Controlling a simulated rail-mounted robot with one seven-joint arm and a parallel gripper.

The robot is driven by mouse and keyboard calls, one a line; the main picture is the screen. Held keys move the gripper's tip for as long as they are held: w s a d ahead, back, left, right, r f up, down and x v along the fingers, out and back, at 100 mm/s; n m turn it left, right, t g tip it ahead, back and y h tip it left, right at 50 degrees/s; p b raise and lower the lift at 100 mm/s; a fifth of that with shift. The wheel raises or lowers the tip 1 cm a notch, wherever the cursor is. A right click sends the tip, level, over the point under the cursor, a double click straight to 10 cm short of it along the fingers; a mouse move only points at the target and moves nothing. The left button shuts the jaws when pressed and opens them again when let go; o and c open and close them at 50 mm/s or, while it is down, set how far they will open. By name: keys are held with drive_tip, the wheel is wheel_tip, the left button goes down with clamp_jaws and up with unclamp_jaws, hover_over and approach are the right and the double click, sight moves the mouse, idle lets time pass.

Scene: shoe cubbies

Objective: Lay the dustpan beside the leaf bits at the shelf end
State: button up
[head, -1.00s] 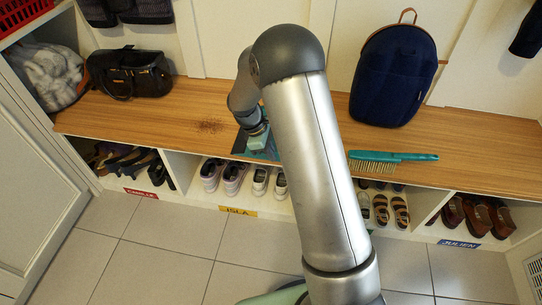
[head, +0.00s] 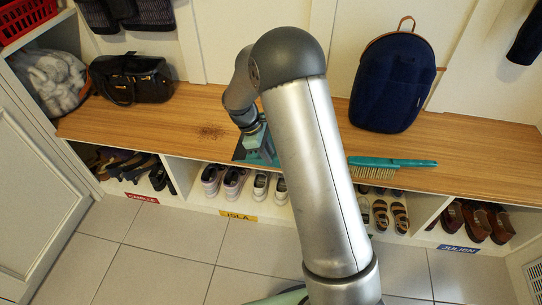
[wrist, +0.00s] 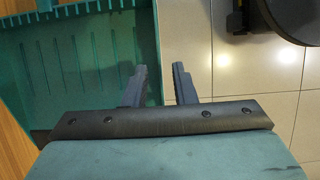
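The teal dustpan (head: 240,153) lies on the wooden bench near its front edge, partly hidden by my arm. Brown leaf bits (head: 210,132) are scattered on the bench just left of it. My gripper (head: 257,150) is at the dustpan, pointing down. In the wrist view the dustpan (wrist: 75,60) fills the upper left. The two fingers of my gripper (wrist: 160,86) are apart there. The dustpan's side wall runs between them, with a gap showing on the right finger's side. I cannot tell how deep the fingers reach.
A teal brush (head: 392,163) lies on the bench to the right. A navy backpack (head: 393,82) stands behind it. A black handbag (head: 131,78) sits at the left. Shoes fill the cubbies below. Bench between handbag and dustpan is otherwise clear.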

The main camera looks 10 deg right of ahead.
drive_tip(key=p+v, duration=0.3)
drive_tip(key=v, duration=0.6)
drive_tip(key=s+d+r+m+y, duration=0.1)
drive_tip(key=s+d+r+m, duration=0.15)
drive_tip(key=s, duration=0.35)
drive_tip(key=s+d+r+m+y, duration=0.1)
drive_tip(key=s+r+m, duration=0.25)
drive_tip(key=s, duration=0.25)
drive_tip(key=s+d+r+m+t+y, duration=0.1)
drive_tip(key=s+m, duration=0.6)
drive_tip(key=s, duration=1)
drive_tip(key=shift+y, duration=0.6)
drive_tip(key=shift+s+d+r, duration=0.1)
drive_tip(key=shift+d, duration=0.05)
